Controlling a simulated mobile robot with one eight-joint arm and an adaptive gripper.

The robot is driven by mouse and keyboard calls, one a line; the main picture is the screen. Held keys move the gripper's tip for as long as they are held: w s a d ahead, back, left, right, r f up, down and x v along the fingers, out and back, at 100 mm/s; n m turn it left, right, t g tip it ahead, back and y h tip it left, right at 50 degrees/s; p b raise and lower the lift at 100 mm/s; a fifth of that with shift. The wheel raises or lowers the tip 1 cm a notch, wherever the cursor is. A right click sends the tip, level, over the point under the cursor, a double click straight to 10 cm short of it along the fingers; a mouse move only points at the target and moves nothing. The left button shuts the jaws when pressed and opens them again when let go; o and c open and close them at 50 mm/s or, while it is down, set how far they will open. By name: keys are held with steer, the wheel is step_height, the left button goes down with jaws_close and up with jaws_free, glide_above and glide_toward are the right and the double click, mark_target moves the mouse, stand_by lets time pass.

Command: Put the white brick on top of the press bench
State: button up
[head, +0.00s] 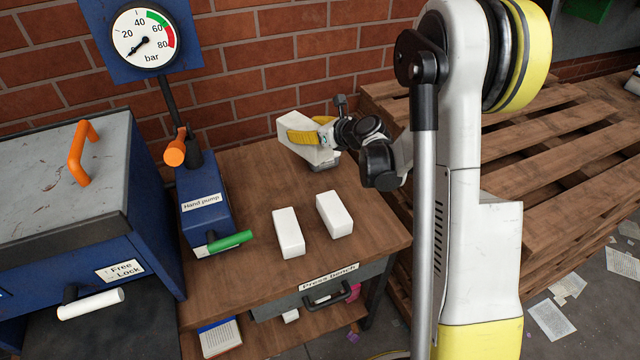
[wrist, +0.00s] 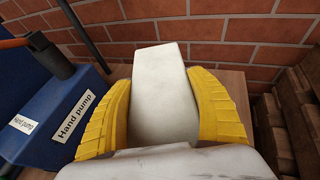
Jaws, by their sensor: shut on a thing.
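My gripper (head: 304,138) is at the back of the press bench (head: 250,262), near the brick wall. Its yellow fingers are shut on a white brick (head: 287,127). In the wrist view the brick (wrist: 164,85) sits between the two fingers, one along each side, with its far end sticking out past them. I cannot tell whether the held brick touches the bench top or is just above it. Two other white bricks stand apart on the bench top, one on the left (head: 288,233) and one on the right (head: 334,214).
A blue hand pump (head: 205,215) with a green handle stands at the bench's left, below a pressure gauge (head: 143,37). A blue cabinet (head: 70,190) is farther left. Wooden pallets (head: 545,150) are stacked at the right. The bench top behind the two standing bricks looks clear.

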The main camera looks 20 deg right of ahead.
steer(key=w+d, duration=0.1)
steer(key=w+d+f+p, duration=0.1)
steer(key=w+d+f, duration=0.1)
steer(key=shift+w+d, duration=0.2)
steer(key=shift+w, duration=0.2)
steer(key=shift+w+a+f+b, duration=0.4)
steer(key=shift+a+f+b, duration=0.65)
steer(key=shift+a+f, duration=0.85)
steer(key=shift+w+a+f+b, duration=0.35)
steer(key=shift+a+f+b, duration=0.65)
steer(key=shift+a+f, duration=0.9)
steer(key=shift+w+a+f+b, duration=0.4)
steer(key=shift+a+f+b, duration=0.65)
steer(key=shift+a+f, duration=0.8)
steer(key=shift+f, duration=0.1)
steer(key=shift+f, duration=0.15)
steer(key=o, duration=1.4)
